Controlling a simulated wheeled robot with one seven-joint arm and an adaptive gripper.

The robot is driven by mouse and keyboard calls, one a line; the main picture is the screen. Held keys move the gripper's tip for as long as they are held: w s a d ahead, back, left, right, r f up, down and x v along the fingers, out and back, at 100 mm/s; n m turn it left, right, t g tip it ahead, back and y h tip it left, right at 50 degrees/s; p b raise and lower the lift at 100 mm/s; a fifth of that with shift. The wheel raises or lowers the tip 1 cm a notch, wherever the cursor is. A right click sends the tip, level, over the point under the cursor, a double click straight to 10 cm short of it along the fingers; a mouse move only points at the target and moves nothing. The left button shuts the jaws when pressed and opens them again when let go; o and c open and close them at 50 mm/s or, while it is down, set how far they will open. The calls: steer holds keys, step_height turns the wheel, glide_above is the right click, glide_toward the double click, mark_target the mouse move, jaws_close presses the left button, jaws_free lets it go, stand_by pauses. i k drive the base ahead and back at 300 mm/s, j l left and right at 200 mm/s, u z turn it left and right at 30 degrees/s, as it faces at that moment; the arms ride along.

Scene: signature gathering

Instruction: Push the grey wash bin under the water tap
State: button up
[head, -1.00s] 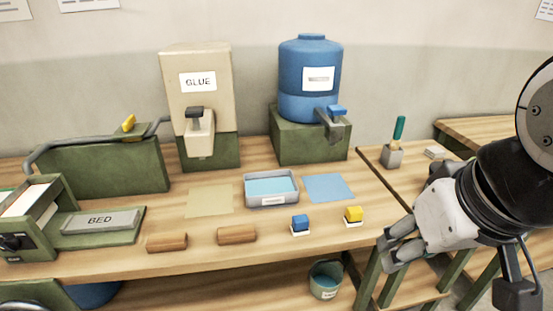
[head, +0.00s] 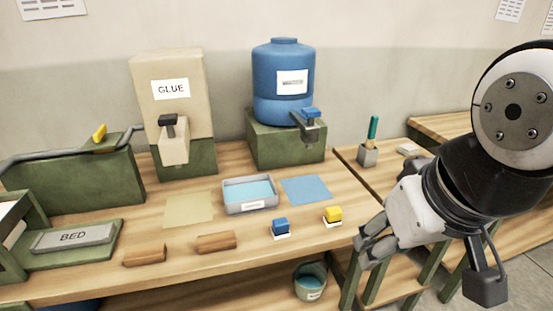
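The grey wash bin (head: 232,208) stands on the wooden table, holding light blue liquid, with a small white label on its front. It sits between a tan mat (head: 188,208) and a blue mat (head: 306,189). The water tap (head: 310,126) has a blue handle and juts from the blue water barrel (head: 283,84) on a green stand. The blue mat lies in front of and below the tap. My gripper (head: 366,248) is at the table's right front edge, to the right of the bin and apart from it. Its fingers are partly seen; whether they are open is unclear.
A blue-topped block (head: 280,226) and a yellow-topped block (head: 332,214) stand between my gripper and the bin. Two brown blocks (head: 146,256) lie at the front left. A glue dispenser (head: 170,90) stands behind the tan mat. A bucket (head: 311,283) is below the table.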

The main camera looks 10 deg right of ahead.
mark_target(255, 192)
steer(key=i+j+u, duration=0.1)
steer(key=i, duration=0.4)
steer(key=i+j+u, duration=0.1)
steer(key=i+j, duration=0.15)
steer(key=i, duration=0.3)
